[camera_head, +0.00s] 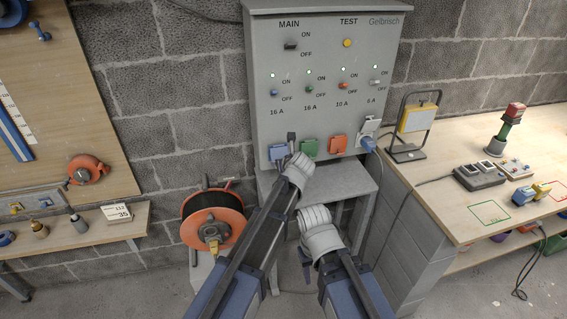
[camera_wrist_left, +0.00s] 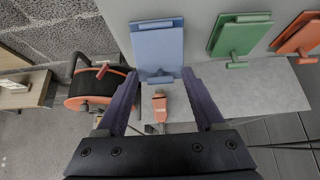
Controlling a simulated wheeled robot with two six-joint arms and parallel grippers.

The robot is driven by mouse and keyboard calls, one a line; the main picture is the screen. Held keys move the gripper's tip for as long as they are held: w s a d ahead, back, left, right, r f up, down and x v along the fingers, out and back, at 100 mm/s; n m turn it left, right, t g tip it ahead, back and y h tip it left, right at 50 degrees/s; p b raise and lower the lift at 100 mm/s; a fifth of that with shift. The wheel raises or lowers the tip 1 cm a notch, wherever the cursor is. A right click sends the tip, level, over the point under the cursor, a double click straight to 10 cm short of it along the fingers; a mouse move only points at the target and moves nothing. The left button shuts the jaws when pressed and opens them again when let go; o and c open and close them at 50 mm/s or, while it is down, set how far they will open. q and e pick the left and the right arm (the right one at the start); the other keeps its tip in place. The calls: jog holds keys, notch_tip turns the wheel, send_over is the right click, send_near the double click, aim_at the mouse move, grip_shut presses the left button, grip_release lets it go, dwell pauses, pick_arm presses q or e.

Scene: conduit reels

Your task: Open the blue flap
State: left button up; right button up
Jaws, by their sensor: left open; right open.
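The blue flap (camera_head: 278,152) is the leftmost in a row of socket flaps on the lower front of the grey panel. In the left wrist view the blue flap (camera_wrist_left: 158,45) looks closed, with a small tab at its lower edge. My left gripper (camera_head: 291,141) is at the panel beside the blue flap. In its wrist view the open left gripper (camera_wrist_left: 159,75) has one finger either side of the tab; I cannot tell whether they touch it. My right gripper (camera_head: 306,268) is open and empty, low in front of the grey stand.
The green flap (camera_head: 309,148) and orange flap (camera_head: 337,145) sit right of the blue one. A blue plug (camera_head: 369,144) is at the rightmost socket. A cable reel (camera_head: 212,222) stands at lower left. A workbench (camera_head: 440,219) is at right. A small orange object (camera_wrist_left: 160,106) shows below the flap.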

jog(key=shift+r, duration=0.15)
notch_tip(320, 180, up, 10)
jog(key=p, duration=1)
